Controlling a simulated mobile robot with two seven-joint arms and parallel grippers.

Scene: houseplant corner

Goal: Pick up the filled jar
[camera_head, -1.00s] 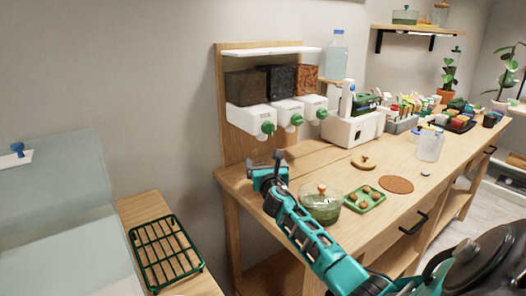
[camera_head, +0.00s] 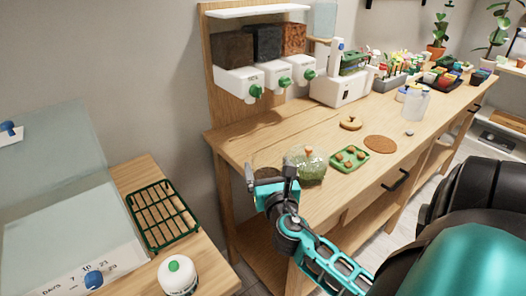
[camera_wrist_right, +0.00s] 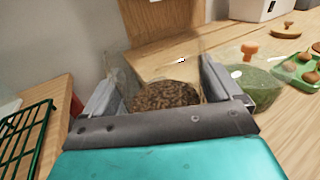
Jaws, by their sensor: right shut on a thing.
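The filled jar is a clear vessel with brown, grainy contents (camera_wrist_right: 165,97); in the head view its brown top (camera_head: 268,173) shows between the fingers. My right gripper (camera_head: 270,182) is shut on it, with one finger on each side in the right wrist view (camera_wrist_right: 168,92). The jar appears upright near the left front corner of the wooden bench (camera_head: 330,125). Its lower part is hidden by the gripper, and I cannot tell whether it touches the bench. My left gripper is not in view.
A glass pot with green contents and an orange knob (camera_head: 307,166) stands close right of the gripper. A green tray (camera_head: 350,158) lies beyond it. Three dispensers (camera_head: 265,75) hang behind. A green rack (camera_head: 163,215) and white knobbed container (camera_head: 177,276) are on the left table.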

